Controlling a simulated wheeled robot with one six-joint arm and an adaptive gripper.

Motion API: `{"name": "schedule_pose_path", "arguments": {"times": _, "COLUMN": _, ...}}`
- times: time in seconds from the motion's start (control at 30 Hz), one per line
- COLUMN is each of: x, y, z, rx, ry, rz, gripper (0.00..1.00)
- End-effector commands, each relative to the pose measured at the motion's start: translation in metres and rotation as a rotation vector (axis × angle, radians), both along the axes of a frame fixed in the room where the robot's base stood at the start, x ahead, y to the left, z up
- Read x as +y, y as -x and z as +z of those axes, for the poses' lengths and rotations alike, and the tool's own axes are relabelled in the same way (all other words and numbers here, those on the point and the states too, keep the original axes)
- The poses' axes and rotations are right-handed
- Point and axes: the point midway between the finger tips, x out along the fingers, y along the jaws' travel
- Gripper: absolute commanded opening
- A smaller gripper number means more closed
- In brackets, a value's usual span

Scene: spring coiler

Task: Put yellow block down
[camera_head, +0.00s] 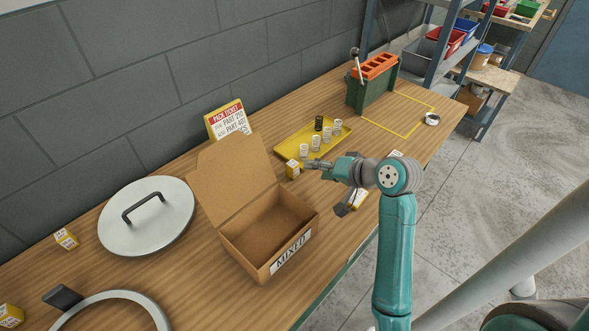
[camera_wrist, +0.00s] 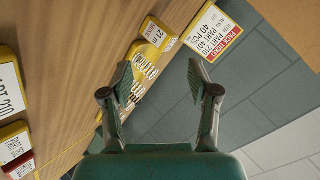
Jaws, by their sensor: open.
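A yellow labelled piece (camera_wrist: 143,75) shows beyond the gap between the fingers. Which block it is I cannot tell.
The yellow tray (camera_head: 289,147) holds several springs. The open cardboard box (camera_head: 238,236) marked MIXED is in front. A round lid (camera_head: 165,232) lies left. A green machine (camera_head: 370,92) with an orange top is farther right.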

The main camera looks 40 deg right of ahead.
Motion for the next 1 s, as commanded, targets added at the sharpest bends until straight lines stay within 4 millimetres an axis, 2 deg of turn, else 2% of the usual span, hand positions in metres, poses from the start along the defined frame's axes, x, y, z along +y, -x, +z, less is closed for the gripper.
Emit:
{"name": "schedule_pose_path", "arguments": {"times": 0.2, "x": 0.003, "y": -0.006, "z": 0.004, "rx": 0.016, "ry": 0.393, "rz": 0.258, "gripper": 0.60}}
{"name": "schedule_pose_path", "arguments": {"times": 0.43, "x": 0.005, "y": -0.010, "z": 0.007, "rx": 0.031, "ry": 0.703, "rz": 0.476, "gripper": 0.60}}
{"name": "schedule_pose_path", "arguments": {"times": 0.67, "x": 0.006, "y": -0.016, "z": 0.004, "rx": 0.035, "ry": 0.806, "rz": 0.552, "gripper": 0.60}}
{"name": "schedule_pose_path", "arguments": {"times": 1.0, "x": 0.008, "y": -0.052, "z": -0.023, "rx": 0.034, "ry": 0.804, "rz": 0.552, "gripper": 0.60}}
